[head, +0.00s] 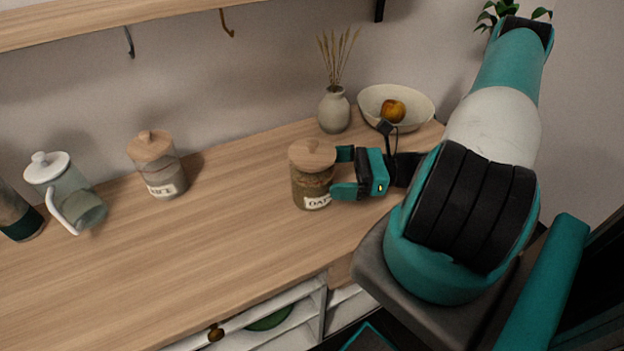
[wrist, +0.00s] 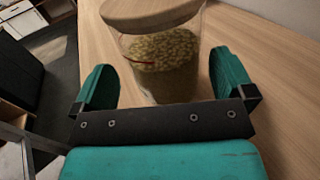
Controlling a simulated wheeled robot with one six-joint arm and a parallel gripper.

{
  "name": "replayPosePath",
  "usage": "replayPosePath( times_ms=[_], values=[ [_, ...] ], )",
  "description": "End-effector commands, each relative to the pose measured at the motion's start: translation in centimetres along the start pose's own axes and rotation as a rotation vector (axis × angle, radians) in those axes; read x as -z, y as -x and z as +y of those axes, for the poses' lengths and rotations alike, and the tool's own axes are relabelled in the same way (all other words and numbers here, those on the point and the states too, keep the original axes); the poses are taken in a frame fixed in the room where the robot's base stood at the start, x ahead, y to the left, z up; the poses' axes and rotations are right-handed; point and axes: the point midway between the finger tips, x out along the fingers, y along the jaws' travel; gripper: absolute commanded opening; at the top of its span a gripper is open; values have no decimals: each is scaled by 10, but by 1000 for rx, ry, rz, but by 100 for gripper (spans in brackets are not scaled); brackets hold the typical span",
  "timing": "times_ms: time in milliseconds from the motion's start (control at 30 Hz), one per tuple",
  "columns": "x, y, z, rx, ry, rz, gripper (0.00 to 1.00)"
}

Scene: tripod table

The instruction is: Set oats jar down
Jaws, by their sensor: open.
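The oats jar (head: 312,185) is a glass jar with a round wooden lid and a label reading OATS, partly covered by a finger. It stands upright on the wooden counter (head: 225,245). In the wrist view the oats jar (wrist: 165,62) shows pale grains inside and its lid at the top edge. My gripper (head: 345,174) is at the jar's right side in the head view. Its teal fingers (wrist: 165,85) are spread, one on each side of the jar, with visible gaps in the wrist view.
A rice jar (head: 160,170), a glass pitcher (head: 75,195) and a dark bottle (head: 18,215) stand to the left. A vase (head: 334,110) and a bowl (head: 372,105) with an orange fruit (head: 393,111) are behind. The counter between the rice and oats jars is clear.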

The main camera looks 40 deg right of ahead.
Motion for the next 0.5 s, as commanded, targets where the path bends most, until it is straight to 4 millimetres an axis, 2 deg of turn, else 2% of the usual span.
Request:
replayPosePath(
  times_ms=[267,500],
  values=[
    [-2,-41,-1,-5,-3,-3,100],
    [0,-48,-2,0,-1,-2,100]
  ],
)
